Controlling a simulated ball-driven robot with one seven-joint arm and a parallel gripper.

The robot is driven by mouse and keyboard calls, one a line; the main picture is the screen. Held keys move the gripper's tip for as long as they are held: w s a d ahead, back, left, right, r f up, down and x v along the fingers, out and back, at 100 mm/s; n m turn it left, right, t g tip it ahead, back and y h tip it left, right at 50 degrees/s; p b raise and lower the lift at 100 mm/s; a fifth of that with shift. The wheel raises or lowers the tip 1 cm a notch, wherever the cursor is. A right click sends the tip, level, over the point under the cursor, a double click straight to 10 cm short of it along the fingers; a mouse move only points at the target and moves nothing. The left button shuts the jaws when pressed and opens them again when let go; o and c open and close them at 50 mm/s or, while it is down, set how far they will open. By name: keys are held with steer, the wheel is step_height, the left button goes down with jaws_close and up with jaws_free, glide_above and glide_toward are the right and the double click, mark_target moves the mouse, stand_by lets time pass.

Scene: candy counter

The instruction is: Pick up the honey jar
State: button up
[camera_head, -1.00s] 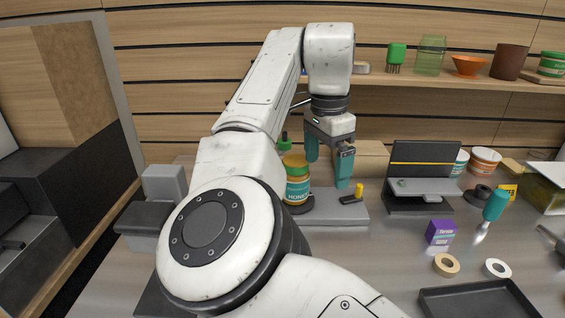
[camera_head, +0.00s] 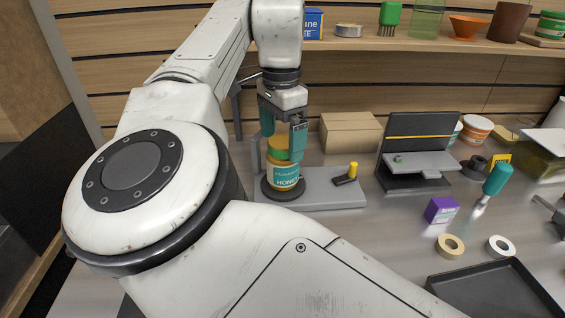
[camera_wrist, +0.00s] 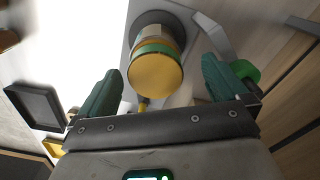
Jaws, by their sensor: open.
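The honey jar (camera_head: 284,175) has a yellow lid, a green band and a label reading HONEY. It stands upright on a round dark base on a grey stand. It also shows in the wrist view, where its yellow lid (camera_wrist: 155,75) faces the camera. My gripper (camera_head: 284,140) points down just above the jar, with teal fingers apart on either side of the lid. In the wrist view my gripper (camera_wrist: 160,85) is open, and the lid lies between and beyond the fingers, with gaps on both sides.
The grey stand (camera_head: 330,198) carries a small yellow-knobbed black piece (camera_head: 347,175) right of the jar. A cardboard box (camera_head: 350,132) stands behind. A black-and-grey device (camera_head: 418,150), a purple box (camera_head: 441,210) and tape rolls (camera_head: 450,246) are to the right. A dark tray (camera_head: 490,290) lies at front right.

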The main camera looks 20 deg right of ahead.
mark_target(283, 155)
steer(key=shift+s+f, duration=0.15)
steer(key=shift+f, duration=1)
steer(key=shift+s+f, duration=0.1)
steer(key=shift+f, duration=1.05)
steer(key=c, duration=1.4)
steer(key=shift+r, duration=0.1)
